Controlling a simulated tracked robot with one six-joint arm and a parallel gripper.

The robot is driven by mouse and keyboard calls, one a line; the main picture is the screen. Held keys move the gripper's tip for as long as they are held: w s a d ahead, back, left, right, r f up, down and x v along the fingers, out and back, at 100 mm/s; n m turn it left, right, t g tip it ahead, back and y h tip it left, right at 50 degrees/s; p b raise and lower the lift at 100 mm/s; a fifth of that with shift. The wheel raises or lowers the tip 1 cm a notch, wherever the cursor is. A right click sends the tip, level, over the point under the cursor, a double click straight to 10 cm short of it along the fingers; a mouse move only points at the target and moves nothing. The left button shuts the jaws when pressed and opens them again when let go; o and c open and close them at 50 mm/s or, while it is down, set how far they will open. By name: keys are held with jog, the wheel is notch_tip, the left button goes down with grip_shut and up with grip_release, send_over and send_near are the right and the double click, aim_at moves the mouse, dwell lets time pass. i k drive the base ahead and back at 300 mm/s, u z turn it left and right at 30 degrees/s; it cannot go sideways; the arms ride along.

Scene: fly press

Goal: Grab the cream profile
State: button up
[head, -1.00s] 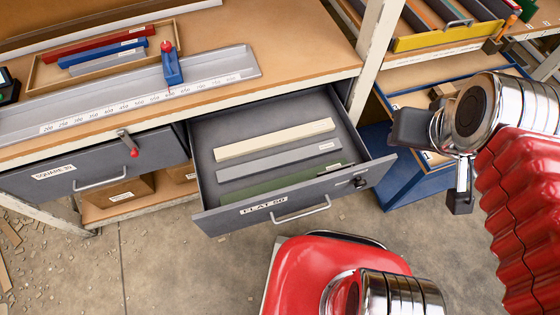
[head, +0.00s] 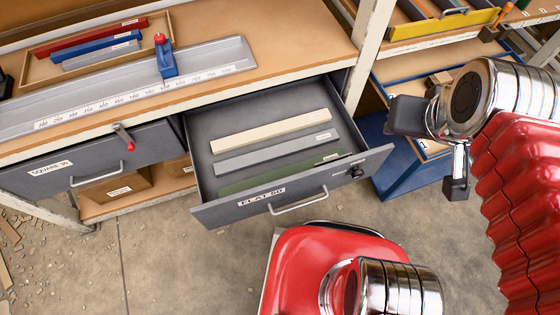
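The cream profile (head: 270,131) is a long flat bar lying in the open grey drawer (head: 236,205) labelled FLAT 50. It is the rearmost of the bars there and has a small white label near its right end. A grey bar (head: 275,155) lies in front of it, and a green bar (head: 285,174) lies nearest the drawer front. My gripper (head: 430,152) is right of the drawer, apart from the profile. Its two dark fingers are spread with nothing seen between them.
The bench top (head: 300,40) overhangs the drawer's back. A metal rule channel (head: 120,96) with a blue stop (head: 166,62) and a tray (head: 28,82) of coloured bars sit on it. A shut drawer (head: 98,158) is at left. A blue cabinet (head: 398,170) stands right.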

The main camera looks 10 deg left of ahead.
aim_at(219, 146)
jog(key=u, duration=2.35)
jog(key=i, duration=0.6)
jog(key=u, duration=0.6)
